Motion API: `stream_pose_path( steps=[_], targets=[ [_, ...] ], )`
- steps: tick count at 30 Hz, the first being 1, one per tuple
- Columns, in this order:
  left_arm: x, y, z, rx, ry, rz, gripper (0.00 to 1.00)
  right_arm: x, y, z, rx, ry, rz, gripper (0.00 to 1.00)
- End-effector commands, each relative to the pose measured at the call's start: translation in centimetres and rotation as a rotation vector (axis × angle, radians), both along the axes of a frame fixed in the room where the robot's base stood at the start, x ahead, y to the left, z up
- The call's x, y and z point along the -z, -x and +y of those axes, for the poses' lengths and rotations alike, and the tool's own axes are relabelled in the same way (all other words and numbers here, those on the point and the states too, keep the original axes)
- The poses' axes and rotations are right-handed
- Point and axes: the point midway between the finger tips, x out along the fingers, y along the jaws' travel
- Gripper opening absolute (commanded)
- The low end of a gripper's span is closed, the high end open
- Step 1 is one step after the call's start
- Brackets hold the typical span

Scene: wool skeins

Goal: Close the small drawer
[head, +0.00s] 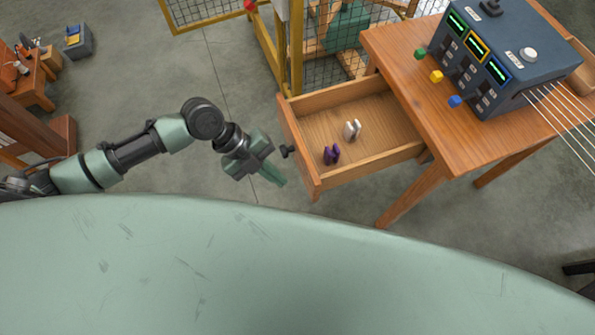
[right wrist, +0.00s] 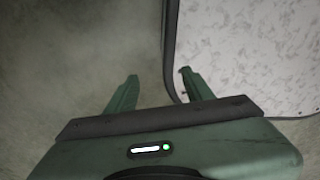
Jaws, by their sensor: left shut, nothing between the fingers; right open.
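The small wooden drawer (head: 313,182) stands pulled out from the left side of a wooden table (head: 430,110) in the head view. Its front panel faces left and carries a dark round knob (head: 287,151). Inside lie a purple item (head: 331,155) and a white item (head: 351,130). My left gripper (head: 272,175) is shut and empty, just left of the drawer front and close to the knob; I cannot tell whether it touches. My right gripper (right wrist: 158,82) is open and empty in the right wrist view, away from the drawer.
A blue-grey control box (head: 510,55) with screens and wires stands on the table. Green, yellow and blue small pieces lie beside it. A yellow-framed mesh cage (head: 297,50) stands behind the drawer. The right wrist view shows a speckled pale panel (right wrist: 250,55).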

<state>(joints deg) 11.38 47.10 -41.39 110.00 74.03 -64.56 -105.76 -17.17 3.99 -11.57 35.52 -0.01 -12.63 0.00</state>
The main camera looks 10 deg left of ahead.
Motion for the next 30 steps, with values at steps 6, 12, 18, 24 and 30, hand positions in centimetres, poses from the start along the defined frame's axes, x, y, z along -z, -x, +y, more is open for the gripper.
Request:
stream_pose_path(
  steps=[6, 12, 18, 24, 30],
  targets=[
    [1.3, -1.1, -2.9, -0.001, 0.002, -0.003, 0.00, -1.0, 0.0, -0.4, -0.002, 0.005, 0.000, 0.52],
    [1.5, -2.0, -4.2, -0.001, -0.001, -0.002, 0.00, -1.3, 0.0, -0.9, -0.003, 0.010, 0.000, 0.52],
    [1.6, -2.2, -4.4, -0.001, -0.001, -0.002, 0.00, -1.3, 0.0, -1.1, -0.003, 0.014, 0.000, 0.52],
    [1.6, -2.2, -4.4, -0.002, -0.001, -0.002, 0.00, -1.3, 0.0, -1.1, -0.002, 0.014, 0.000, 0.52],
    [1.7, -2.8, -5.2, -0.001, 0.000, -0.004, 0.00, -0.8, 0.0, -1.1, -0.001, 0.013, 0.000, 0.52]
  ],
)
